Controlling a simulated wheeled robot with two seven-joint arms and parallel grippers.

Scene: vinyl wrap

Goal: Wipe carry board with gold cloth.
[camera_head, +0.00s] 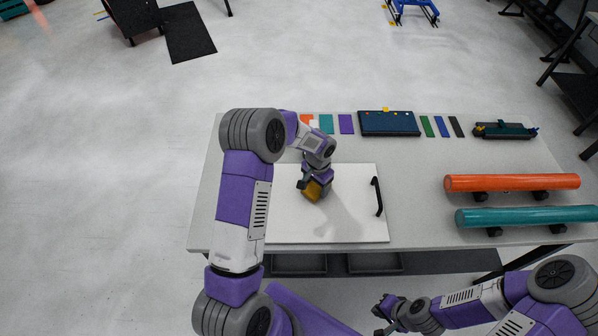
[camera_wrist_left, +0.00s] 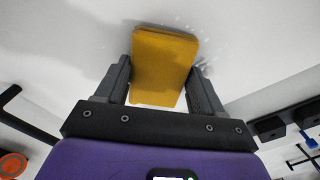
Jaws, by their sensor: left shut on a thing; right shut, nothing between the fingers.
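The white carry board (camera_head: 345,222) lies flat on the grey table, with a black handle (camera_head: 377,196) at its right side. My left gripper (camera_head: 311,188) is over the middle of the board, shut on the folded gold cloth (camera_head: 313,191). In the left wrist view the gold cloth (camera_wrist_left: 163,65) sits between both fingers, against or just above the white surface; contact is hard to tell. Small pale specks show on the board beside the cloth there. My left arm hides the board's left part. My right gripper (camera_head: 380,309) is shut and empty, in front of the table's front edge.
An orange roll (camera_head: 512,183) and a teal roll (camera_head: 525,216) rest on black supports at the table's right. Along the back edge lie coloured swatches (camera_head: 345,124), a dark blue case (camera_head: 390,123) and a dark tool (camera_head: 504,131). The table between handle and rolls is clear.

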